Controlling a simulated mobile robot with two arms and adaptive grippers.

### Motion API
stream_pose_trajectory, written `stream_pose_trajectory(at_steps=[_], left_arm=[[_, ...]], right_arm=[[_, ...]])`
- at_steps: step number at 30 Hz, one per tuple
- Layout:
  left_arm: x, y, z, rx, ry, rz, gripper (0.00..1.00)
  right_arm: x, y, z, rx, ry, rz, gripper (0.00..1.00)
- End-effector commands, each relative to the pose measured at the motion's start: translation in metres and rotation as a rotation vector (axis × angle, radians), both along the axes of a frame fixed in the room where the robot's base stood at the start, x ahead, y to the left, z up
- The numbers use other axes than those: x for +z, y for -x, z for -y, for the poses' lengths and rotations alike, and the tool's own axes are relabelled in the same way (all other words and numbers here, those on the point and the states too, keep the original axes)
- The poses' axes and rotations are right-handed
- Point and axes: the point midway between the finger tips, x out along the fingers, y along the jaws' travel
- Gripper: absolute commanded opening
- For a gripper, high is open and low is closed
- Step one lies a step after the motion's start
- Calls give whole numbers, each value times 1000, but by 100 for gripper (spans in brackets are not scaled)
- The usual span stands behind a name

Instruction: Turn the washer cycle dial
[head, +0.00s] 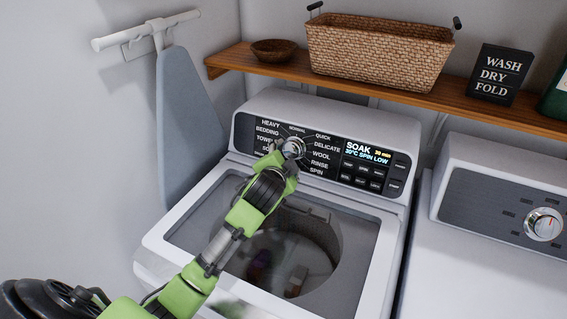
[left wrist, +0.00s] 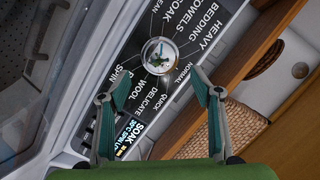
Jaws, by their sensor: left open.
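The washer (head: 262,111) stands with its control panel at the back. Its round silver cycle dial (head: 293,148) sits among labels such as HEAVY, QUICK, WOOL and SPIN. The panel display (head: 367,152) reads SOAK, with SPIN LOW below. My left gripper (head: 286,163) is at the dial in the head view, partly covering its lower side. In the left wrist view the dial (left wrist: 159,55) shows just beyond and between the spread fingers (left wrist: 151,85). The fingers are open, and I cannot tell whether they touch the dial. My right gripper is not in view.
A wooden shelf (head: 290,75) above the washer holds a wicker basket (head: 375,48), a small bowl (head: 273,50) and a WASH DRY FOLD sign (head: 502,75). The dryer (head: 480,220) with its own dial (head: 543,224) stands at right. An ironing board (head: 186,120) hangs at left.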

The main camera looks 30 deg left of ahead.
Motion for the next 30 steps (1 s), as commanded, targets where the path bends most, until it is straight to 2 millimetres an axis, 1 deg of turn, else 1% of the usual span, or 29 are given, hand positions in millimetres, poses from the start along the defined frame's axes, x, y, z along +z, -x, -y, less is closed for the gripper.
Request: stream_pose_trajectory(at_steps=[1,4,10,27,30], left_arm=[[3,8,2,-1,-1,0,59],[8,21,6,-1,0,-1,59],[14,35,10,0,0,-1,59],[15,37,11,1,0,-1,59],[22,37,11,0,0,0,59]], right_arm=[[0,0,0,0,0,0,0],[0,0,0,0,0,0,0],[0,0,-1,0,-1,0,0],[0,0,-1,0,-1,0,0],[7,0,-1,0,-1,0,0]])
